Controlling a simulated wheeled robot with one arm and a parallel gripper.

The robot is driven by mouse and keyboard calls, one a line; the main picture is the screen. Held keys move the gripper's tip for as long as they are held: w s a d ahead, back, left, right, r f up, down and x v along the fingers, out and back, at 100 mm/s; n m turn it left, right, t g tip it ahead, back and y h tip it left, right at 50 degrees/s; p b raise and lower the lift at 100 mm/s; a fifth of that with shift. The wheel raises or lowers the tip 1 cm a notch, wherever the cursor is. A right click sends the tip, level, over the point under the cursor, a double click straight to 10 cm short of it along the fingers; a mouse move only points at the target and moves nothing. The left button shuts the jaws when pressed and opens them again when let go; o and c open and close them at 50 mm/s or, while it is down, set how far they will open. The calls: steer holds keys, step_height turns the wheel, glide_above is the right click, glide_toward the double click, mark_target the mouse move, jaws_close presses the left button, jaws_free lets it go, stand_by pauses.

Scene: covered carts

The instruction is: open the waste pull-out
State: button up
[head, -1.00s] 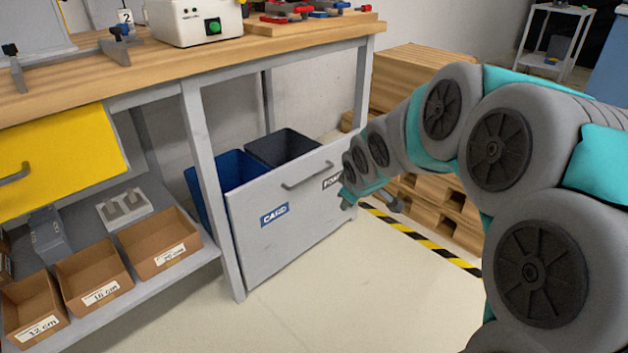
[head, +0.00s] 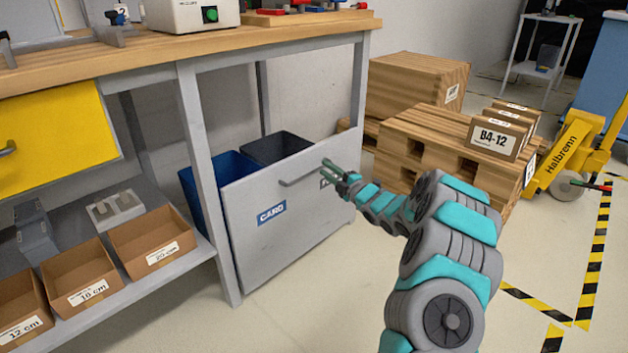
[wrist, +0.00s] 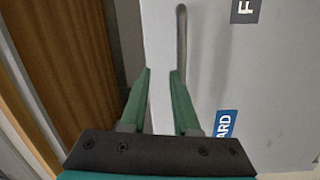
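The waste pull-out (head: 285,235) has a pale grey front that stands upright between the legs of the bench. A blue CARD label is on its left, and a second label at the right is partly hidden by my gripper. A blue bin (head: 236,164) and a dark bin (head: 278,148) show behind the front. Its bar handle (head: 303,177) is near the top edge and also shows in the wrist view (wrist: 181,38). My gripper (head: 331,166) is beside the handle's right end. In the wrist view its green fingers (wrist: 160,72) are apart and empty, with the handle beyond the right fingertip.
A yellow drawer (head: 55,138) and a shelf with cardboard trays (head: 152,241) are at the left. Wooden pallets (head: 430,140) with boxes stand behind my arm. A yellow pallet truck (head: 575,150) is at the right. The floor before the pull-out is clear.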

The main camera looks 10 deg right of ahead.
mark_target(313, 173)
step_height(313, 173, down, 4)
steer(key=s+f+n+y, duration=0.1)
steer(key=s+n+y, duration=0.1)
steer(key=n+y, duration=0.1)
steer(key=shift+r+b+x, duration=0.15)
steer(key=shift+b+x, duration=0.25)
steer(key=shift+x, duration=1.45)
steer(key=shift+r+b+x, duration=0.15)
steer(key=shift+b+x, duration=0.2)
steer(key=shift+x, duration=1.5)
jaws_close()
